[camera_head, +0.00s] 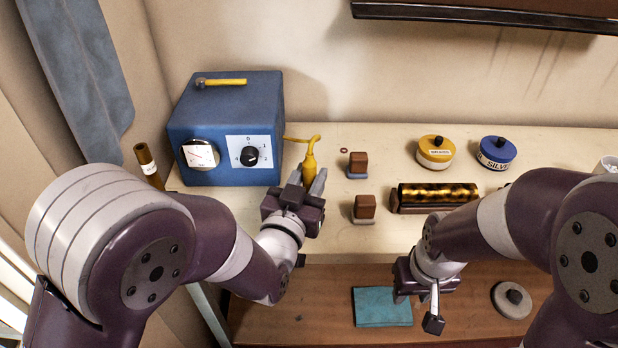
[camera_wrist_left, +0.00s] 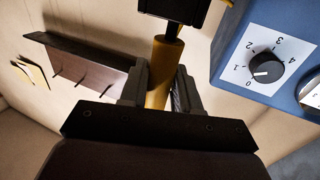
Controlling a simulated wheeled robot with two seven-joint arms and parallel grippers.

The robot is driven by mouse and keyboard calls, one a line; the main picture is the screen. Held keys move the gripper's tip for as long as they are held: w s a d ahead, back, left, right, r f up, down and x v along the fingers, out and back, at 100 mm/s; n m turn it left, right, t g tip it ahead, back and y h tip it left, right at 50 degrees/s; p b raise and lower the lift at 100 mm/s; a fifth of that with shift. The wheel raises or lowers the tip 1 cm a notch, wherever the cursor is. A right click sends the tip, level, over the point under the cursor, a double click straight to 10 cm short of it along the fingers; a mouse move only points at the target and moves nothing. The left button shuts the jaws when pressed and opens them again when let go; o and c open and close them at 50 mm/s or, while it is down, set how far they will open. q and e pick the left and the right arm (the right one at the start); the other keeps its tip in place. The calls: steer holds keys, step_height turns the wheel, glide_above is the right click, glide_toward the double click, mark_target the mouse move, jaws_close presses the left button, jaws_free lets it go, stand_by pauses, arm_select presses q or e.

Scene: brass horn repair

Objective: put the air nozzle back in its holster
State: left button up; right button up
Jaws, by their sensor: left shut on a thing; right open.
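The air nozzle (camera_head: 309,163) is yellow, with a yellow hose running to the blue box. My left gripper (camera_head: 305,185) is shut on it and holds it upright just right of the box, over the bench. In the left wrist view the yellow nozzle body (camera_wrist_left: 161,72) stands between the fingers, with a dark part above it. A brown tube (camera_head: 148,165) stands left of the box; I cannot tell whether it is the holster. My right gripper (camera_head: 425,300) is open and empty above the bench's lower front, beside a teal cloth.
The blue box (camera_head: 215,110) has a dial, a gauge and a hammer (camera_head: 221,82) on top. Two brown blocks (camera_head: 364,207), a brass tube on a stand (camera_head: 440,194) and two tins (camera_head: 435,152) occupy the bench. The teal cloth (camera_head: 381,307) lies in front.

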arm_select(q)
steer(key=shift+b, duration=0.3)
stand_by(0.8)
steer(key=shift+f, duration=0.1)
steer(key=shift+f+b, duration=0.35)
steer(key=shift+b, duration=0.1)
steer(key=shift+f+b, duration=1.9)
steer(key=shift+f, duration=0.05)
steer(key=o, duration=1.1)
steer(key=p+v, duration=0.3)
steer(key=v, duration=0.9)
steer(key=shift+s+a, duration=0.1)
steer(key=shift+s, duration=0.2)
